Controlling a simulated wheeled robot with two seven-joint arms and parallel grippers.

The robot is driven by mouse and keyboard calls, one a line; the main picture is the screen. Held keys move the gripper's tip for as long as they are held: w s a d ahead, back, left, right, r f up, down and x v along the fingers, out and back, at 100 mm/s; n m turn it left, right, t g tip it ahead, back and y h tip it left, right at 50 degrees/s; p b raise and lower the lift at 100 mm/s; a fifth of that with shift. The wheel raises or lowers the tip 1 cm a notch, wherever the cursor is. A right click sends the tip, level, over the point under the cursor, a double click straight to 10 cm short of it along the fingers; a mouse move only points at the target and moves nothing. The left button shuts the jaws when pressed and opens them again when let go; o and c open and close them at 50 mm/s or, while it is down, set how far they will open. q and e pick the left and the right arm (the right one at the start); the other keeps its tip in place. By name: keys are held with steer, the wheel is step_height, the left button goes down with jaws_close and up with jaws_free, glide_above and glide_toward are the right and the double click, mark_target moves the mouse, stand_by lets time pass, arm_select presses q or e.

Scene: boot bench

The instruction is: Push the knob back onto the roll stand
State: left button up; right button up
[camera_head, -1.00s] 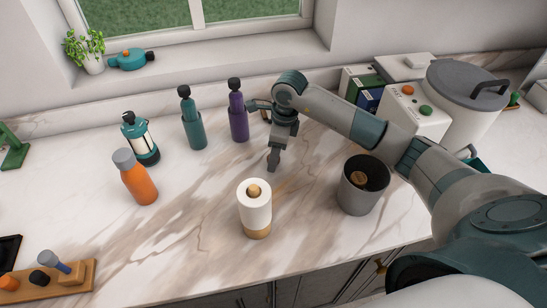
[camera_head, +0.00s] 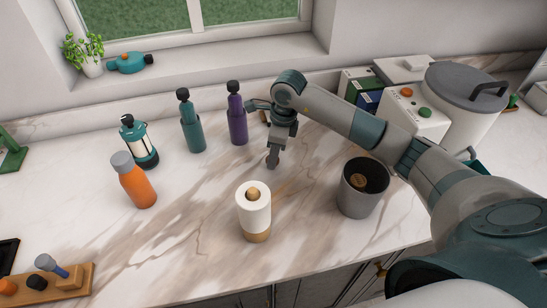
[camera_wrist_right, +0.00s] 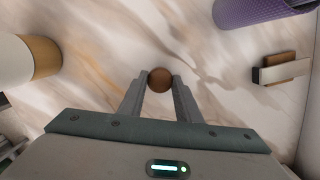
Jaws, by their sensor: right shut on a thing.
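The knob (camera_wrist_right: 160,79) is a small brown ball. My right gripper (camera_wrist_right: 159,82) is shut on it, with the ball between the two fingertips in the wrist view. In the head view my right gripper (camera_head: 272,162) points down over the counter, behind and slightly right of the roll stand; the knob is hard to make out there. The roll stand (camera_head: 257,237) stands upright with a white paper roll (camera_head: 255,215) and a wooden post end (camera_head: 252,193) showing at the top. Its wooden base (camera_wrist_right: 46,57) shows at the left in the wrist view. My left gripper is not in view.
A grey bin (camera_head: 358,196) stands right of the roll stand. The marble counter (camera_head: 195,220) around the stand is clear.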

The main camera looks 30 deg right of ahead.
steer(key=shift+r+b, duration=0.3)
step_height(320, 180, up, 2)
steer(key=shift+r+b, duration=0.1)
steer(key=shift+b, duration=0.65)
arm_select(q)
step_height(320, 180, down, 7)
steer(key=b, duration=0.5)
arm_select(e)
steer(key=s+d+r, duration=0.5)
steer(key=s+r, duration=0.2)
steer(key=s, duration=0.3)
steer(key=shift+s+r, duration=0.25)
steer(key=shift+s, duration=0.1)
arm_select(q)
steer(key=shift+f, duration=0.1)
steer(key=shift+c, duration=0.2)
arm_select(e)
steer(key=shift+a, duration=0.1)
